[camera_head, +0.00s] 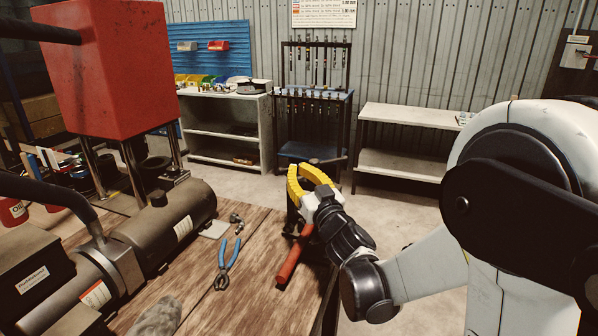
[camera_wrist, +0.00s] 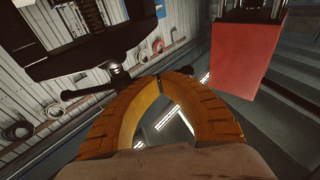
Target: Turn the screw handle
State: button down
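My gripper (camera_head: 297,169) has yellow, ribbed, bowed fingers and is over the right edge of the wooden table in the head view. In the wrist view its two fingertips (camera_wrist: 162,80) come together, with a wide gap behind them. A dark screw handle (camera_wrist: 85,93) with knobbed ends crosses just beyond the fingertips there, below a threaded screw (camera_wrist: 92,16) in a black frame (camera_wrist: 62,62). I see no handle clearly between the fingers; contact cannot be told. In the head view a dark bar (camera_head: 330,160) shows just past the gripper.
Blue-handled pliers (camera_head: 227,263), a red-handled tool (camera_head: 294,256) and small metal fittings (camera_head: 236,219) lie on the wooden table (camera_head: 190,280). A large dark machine with a red block (camera_head: 112,65) stands at left. Shelves (camera_head: 405,115) stand behind, with clear floor before them.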

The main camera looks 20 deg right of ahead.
jog(key=shift+x, duration=1)
dwell(1.9)
